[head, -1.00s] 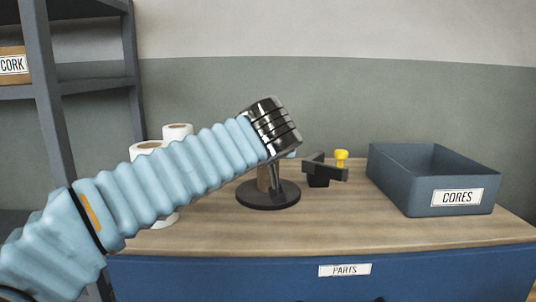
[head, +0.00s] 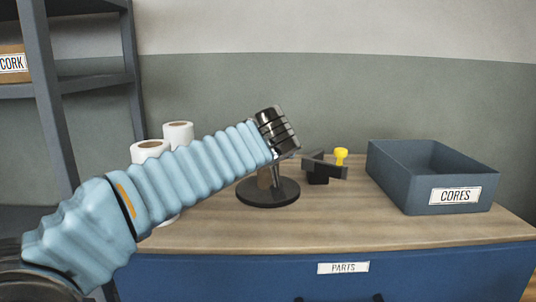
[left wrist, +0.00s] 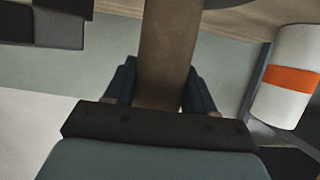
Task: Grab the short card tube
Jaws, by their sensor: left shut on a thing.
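A brown card tube (head: 264,178) stands upright at a round black base (head: 268,194) on the wooden worktop. My left arm's dark metal wrist hides its upper part. In the left wrist view the tube (left wrist: 166,50) runs between the two dark fingers of my left gripper (left wrist: 161,88). The gripper is shut on it. In the head view the fingers are mostly hidden behind the wrist. I cannot tell whether the tube rests on the base or is just clear of it. My right gripper is not in view.
A grey bin labelled CORES (head: 455,195) stands at the right. White rolls (head: 178,134) stand at the left behind my arm. The front right worktop is clear.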

